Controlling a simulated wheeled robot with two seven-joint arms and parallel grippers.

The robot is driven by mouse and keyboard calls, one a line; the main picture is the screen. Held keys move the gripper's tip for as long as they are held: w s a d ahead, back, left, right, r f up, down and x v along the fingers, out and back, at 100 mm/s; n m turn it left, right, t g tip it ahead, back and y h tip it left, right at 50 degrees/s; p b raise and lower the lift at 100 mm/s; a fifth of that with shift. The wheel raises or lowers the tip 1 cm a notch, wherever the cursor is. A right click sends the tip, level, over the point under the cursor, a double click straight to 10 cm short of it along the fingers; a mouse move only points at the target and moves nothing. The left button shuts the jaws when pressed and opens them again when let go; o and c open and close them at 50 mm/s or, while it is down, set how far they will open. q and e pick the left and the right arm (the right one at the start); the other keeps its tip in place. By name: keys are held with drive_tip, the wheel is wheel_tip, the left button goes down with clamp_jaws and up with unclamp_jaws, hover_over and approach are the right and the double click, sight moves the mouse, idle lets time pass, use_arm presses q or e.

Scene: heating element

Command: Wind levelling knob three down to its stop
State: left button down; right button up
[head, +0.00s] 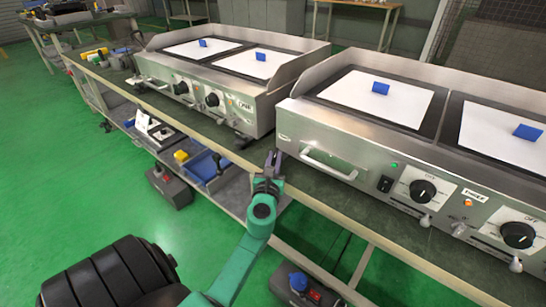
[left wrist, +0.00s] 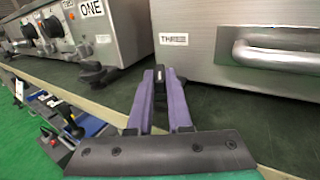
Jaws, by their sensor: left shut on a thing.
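Levelling knob three (left wrist: 160,76) is a small dark piece between my left gripper's fingertips, under the front left corner of the right-hand steel griddle (head: 318,135). A label reading THREE (left wrist: 173,39) is on the griddle front just above it. My left gripper (head: 273,160) is at the bench's front edge, and its purple fingers (left wrist: 160,80) are shut on the knob. The fingers hide most of the knob, so its height and its turn cannot be told. My right gripper is not in view.
The griddle's bar handle (left wrist: 280,56) sticks out to the right of my left gripper. A second griddle (head: 210,85) stands to the left, with a black knob (left wrist: 98,72) at its foot. The bench top (head: 270,145) shows a narrow free gap between them. A lower shelf holds a blue bin (head: 205,165).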

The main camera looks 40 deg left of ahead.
use_arm(q)
drive_tip(key=n+g+y, duration=0.1)
drive_tip(key=n+y, duration=0.1)
drive_tip(key=shift+w+d+g+y, duration=0.15)
drive_tip(key=shift+d+g+y, duration=0.15)
drive_tip(key=shift+g, duration=0.1)
drive_tip(key=shift+w+n+g+y, duration=0.1)
drive_tip(key=shift+n+g+y, duration=0.4)
drive_tip(key=shift+y, duration=0.1)
drive_tip(key=shift+w+d+n+g+y, duration=0.15)
drive_tip(key=shift+n+g+y, duration=0.65)
drive_tip(key=shift+g, duration=0.2)
drive_tip(key=n+g, duration=0.1)
drive_tip(key=n+g+y+b, duration=0.1)
drive_tip(key=shift+w+d+g+y, duration=0.1)
drive_tip(key=shift+w+g+y, duration=0.05)
drive_tip(key=shift+g+y, duration=0.15)
drive_tip(key=shift+w+n+g+y, duration=0.1)
drive_tip(key=shift+n+g+y, duration=0.5)
drive_tip(key=shift+g, duration=0.4)
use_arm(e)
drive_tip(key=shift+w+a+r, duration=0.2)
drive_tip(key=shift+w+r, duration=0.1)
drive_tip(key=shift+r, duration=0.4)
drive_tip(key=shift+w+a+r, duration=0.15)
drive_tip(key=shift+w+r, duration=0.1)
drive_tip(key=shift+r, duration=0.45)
